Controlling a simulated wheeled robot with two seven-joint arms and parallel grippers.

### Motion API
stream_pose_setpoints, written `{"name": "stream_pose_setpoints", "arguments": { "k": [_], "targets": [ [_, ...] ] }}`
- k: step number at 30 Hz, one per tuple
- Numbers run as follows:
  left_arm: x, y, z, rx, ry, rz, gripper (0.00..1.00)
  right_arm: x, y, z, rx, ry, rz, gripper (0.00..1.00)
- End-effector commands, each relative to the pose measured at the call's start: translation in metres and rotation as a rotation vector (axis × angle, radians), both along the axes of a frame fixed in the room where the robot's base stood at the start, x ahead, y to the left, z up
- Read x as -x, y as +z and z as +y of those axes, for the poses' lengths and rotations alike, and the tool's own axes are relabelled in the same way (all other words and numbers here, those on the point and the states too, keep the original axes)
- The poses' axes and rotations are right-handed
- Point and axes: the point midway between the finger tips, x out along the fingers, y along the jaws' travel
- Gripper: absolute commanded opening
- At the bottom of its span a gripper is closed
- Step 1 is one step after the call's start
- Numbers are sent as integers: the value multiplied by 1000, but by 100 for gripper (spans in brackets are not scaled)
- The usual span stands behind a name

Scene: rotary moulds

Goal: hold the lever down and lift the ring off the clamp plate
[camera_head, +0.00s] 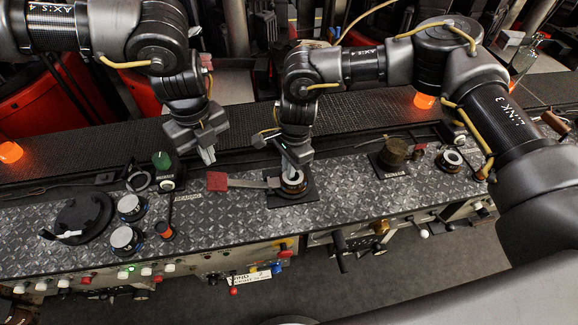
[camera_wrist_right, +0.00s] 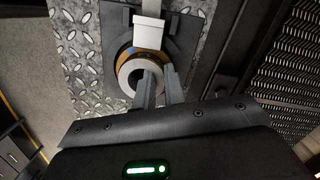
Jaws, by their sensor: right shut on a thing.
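The ring (camera_head: 293,181) is a dark and brass-coloured collar on the black clamp plate (camera_head: 288,201) at mid-panel. In the right wrist view the ring (camera_wrist_right: 126,74) shows a pale metal face and the dark plate (camera_wrist_right: 117,45) lies behind it. The lever (camera_head: 217,181) has a red paddle end, and its metal strip runs right to the ring. My right gripper (camera_head: 291,168) is shut on the ring's wall, with one finger inside the hole; its fingers (camera_wrist_right: 160,86) show this. My left gripper (camera_head: 208,156) looks shut, just above the red paddle, apparently apart from it.
A green knob (camera_head: 161,160) and a dark loop stand left of the lever. Two round gauges (camera_head: 127,224) and a black disc (camera_head: 83,214) are further left. A dark knob (camera_head: 394,152) and another ring fitting (camera_head: 452,160) stand to the right. The panel's front edge carries several buttons.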

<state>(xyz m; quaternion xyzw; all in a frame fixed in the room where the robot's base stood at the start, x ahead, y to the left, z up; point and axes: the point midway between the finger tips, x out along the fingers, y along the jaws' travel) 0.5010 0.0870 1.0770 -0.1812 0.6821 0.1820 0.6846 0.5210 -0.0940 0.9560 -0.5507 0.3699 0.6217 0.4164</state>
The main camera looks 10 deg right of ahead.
Motion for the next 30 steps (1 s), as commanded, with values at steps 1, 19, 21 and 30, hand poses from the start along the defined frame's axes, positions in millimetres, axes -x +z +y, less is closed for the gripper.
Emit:
{"name": "stream_pose_setpoints", "arguments": {
  "k": [1,19,21,30],
  "targets": [
    [0,-3,0,0,0,1,0,0,0,1,-1,1,-1,0],
    [1,-57,0,2,2,3,0,0,1,1,-3,1,-1,0],
    [1,-59,0,2,1,3,0,0,1,1,-3,1,-1,0],
    [1,-59,0,2,1,3,0,0,0,1,-3,1,-1,0]
  ]
}}
